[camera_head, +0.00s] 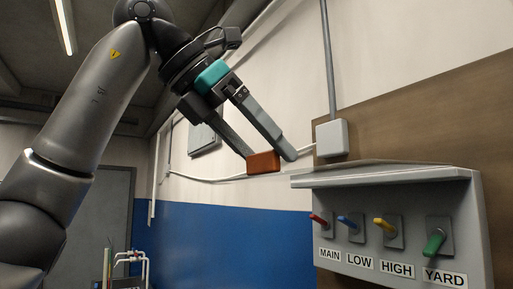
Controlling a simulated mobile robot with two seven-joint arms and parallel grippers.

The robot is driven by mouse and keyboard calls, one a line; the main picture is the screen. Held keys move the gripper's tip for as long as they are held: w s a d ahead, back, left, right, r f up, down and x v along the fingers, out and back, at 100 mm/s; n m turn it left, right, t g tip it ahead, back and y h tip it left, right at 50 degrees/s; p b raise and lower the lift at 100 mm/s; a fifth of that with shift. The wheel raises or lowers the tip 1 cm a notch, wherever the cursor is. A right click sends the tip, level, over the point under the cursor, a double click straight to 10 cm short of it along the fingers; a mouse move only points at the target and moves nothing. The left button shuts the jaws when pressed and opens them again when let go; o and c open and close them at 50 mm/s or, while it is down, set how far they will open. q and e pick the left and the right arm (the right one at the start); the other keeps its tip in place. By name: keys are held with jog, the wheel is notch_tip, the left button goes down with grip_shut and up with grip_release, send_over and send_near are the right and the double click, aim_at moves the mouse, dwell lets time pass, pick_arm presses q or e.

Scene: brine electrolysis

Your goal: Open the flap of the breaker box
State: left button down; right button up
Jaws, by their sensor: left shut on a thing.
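The grey breaker box (402,224) is on the wall at the right. Its levers show uncovered: red, blue, yellow and green, above labels MAIN, LOW, HIGH and YARD. A thin grey flap (385,163) shows nearly edge-on at the top of the box, raised clear of the levers. My left gripper (270,157) is up and left of the box, shut on an orange-brown block (263,163) at its fingertips. The block is close to the flap's left end; I cannot tell whether they are joined. My right gripper is not in view.
A small grey junction box (332,138) with a conduit (327,60) is on the wall just above the breaker box. Another grey wall box (205,137) is behind my left gripper. A grey door (90,225) stands at the far left.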

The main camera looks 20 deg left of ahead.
pick_arm(q)
jog(key=shift+f, duration=0.1)
jog(key=shift+c, duration=0.4)
grip_release()
jog(key=shift+w+d, duration=0.1)
jog(key=shift+o, duration=0.4)
jog(key=shift+w+d, duration=0.15)
jog(key=shift+w, duration=0.05)
jog(key=v, duration=1.5)
